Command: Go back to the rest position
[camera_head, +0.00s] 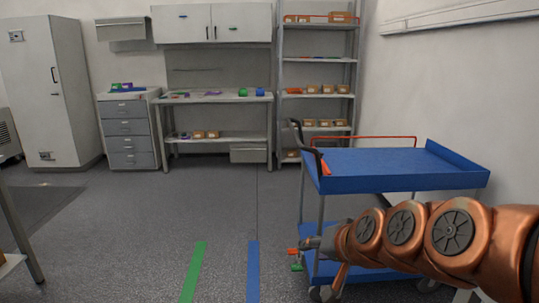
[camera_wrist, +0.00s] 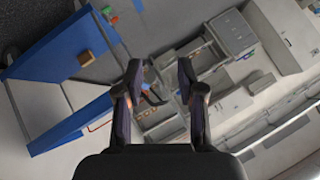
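My copper arm reaches in from the right edge in the head view, in front of the blue cart (camera_head: 400,170). My gripper (camera_wrist: 160,72) shows in the wrist view with its two dark fingers spread apart and nothing between them. The arm's far end in the head view is small, near the cart's left legs. Small orange and green bits show beside it there; I cannot tell whether they belong to the gripper. The cart also shows tilted at the left of the wrist view (camera_wrist: 50,45).
A workbench (camera_head: 215,97) with small coloured items stands at the back wall. A drawer unit (camera_head: 128,130) and a tall cabinet (camera_head: 60,90) stand left of it, a shelf rack (camera_head: 318,60) right of it. The grey floor in the middle is clear, with green (camera_head: 193,272) and blue (camera_head: 253,272) stripes.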

